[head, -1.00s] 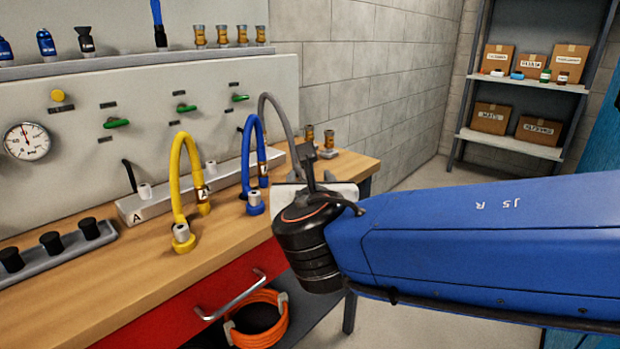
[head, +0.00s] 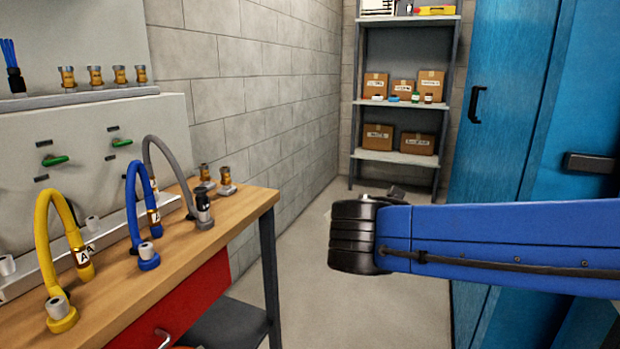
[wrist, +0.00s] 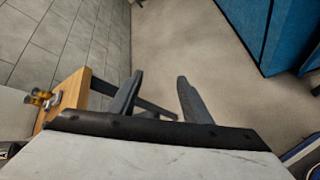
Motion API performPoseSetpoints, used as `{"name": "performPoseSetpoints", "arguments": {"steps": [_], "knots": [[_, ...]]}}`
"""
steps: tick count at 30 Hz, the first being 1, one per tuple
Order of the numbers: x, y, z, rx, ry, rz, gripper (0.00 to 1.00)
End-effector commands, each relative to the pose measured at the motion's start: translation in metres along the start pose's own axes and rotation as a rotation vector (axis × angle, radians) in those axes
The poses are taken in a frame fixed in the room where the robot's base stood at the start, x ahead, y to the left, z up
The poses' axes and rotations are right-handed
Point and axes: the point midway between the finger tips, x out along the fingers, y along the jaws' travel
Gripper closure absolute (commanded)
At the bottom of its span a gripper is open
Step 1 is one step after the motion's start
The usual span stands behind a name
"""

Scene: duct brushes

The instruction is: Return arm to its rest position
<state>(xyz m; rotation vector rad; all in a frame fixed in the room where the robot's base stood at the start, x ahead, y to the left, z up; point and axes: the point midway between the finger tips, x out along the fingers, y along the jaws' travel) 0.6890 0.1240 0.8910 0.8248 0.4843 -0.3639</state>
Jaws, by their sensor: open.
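My gripper shows in the wrist view (wrist: 158,92) with its two dark fingers spread apart and nothing between them. It is over bare floor, beyond the right end of the wooden workbench (wrist: 72,92). In the head view my blue arm reaches in from the right, and its black joint stands to the right of the workbench (head: 205,240), clear of it. The gripper itself is hidden behind the arm in the head view.
A yellow hose (head: 44,240), a blue hose (head: 131,205) and a grey hose (head: 165,150) stand on the bench. A shelf with boxes (head: 400,158) is at the back. A blue cabinet (head: 495,120) stands at the right. The floor between (head: 300,270) is clear.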

Motion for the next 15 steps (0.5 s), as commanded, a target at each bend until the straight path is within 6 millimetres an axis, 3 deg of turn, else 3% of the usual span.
{"name": "performPoseSetpoints", "arguments": {"steps": [1, 6, 15], "knots": [[0.003, -0.020, 0.014, 0.087, -0.004, -0.044, 0.56], [0.005, -0.081, 0.041, 0.384, -0.011, -0.181, 0.56], [-0.010, -0.178, 0.061, 0.922, -0.050, -0.392, 0.56]]}}
